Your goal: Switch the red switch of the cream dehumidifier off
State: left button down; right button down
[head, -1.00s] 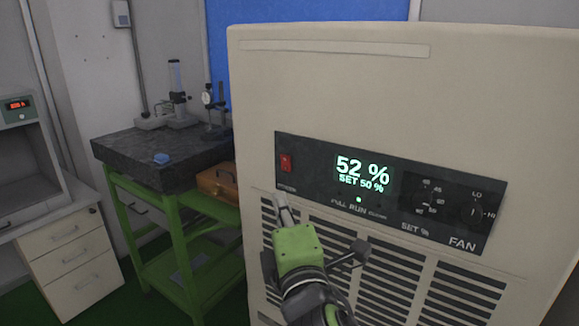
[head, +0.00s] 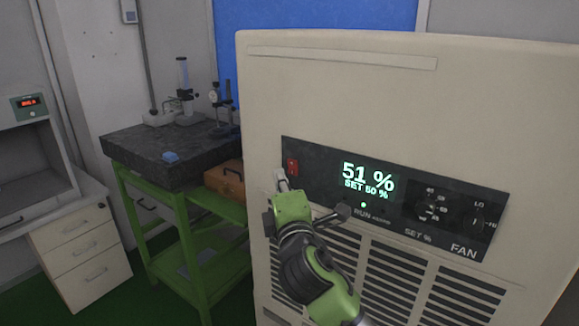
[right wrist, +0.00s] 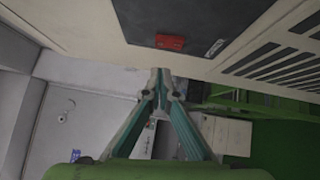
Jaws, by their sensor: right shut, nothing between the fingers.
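The cream dehumidifier (head: 345,95) fills the right of the head view. Its dark panel (head: 400,225) carries the red switch (head: 292,167) at the upper left, a lit display (head: 368,178) reading 51 % and SET 50 %, and a green lamp (head: 363,205). My right gripper (head: 281,177) is shut and empty, its tips just below and left of the red switch. In the right wrist view the fingertips (right wrist: 160,72) are closed together, with the red switch (right wrist: 170,42) beyond them. I cannot tell if they touch the panel. My left gripper is not in view.
A green stand (head: 180,220) with a dark stone top (head: 135,148) is left of the dehumidifier, with a brown wooden box (head: 226,180) close to it. White drawers (head: 85,255) stand farther left. Vent slots (head: 395,285) lie below the panel.

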aim_at(289, 162)
jog(key=shift+w+d+r+p, duration=0.2)
jog(key=shift+w+d+p, duration=0.3)
jog(key=shift+w+d, duration=0.7)
jog(key=shift+a, duration=0.1)
jog(key=shift+w+r, duration=0.15)
jog(key=shift+w, duration=0.1)
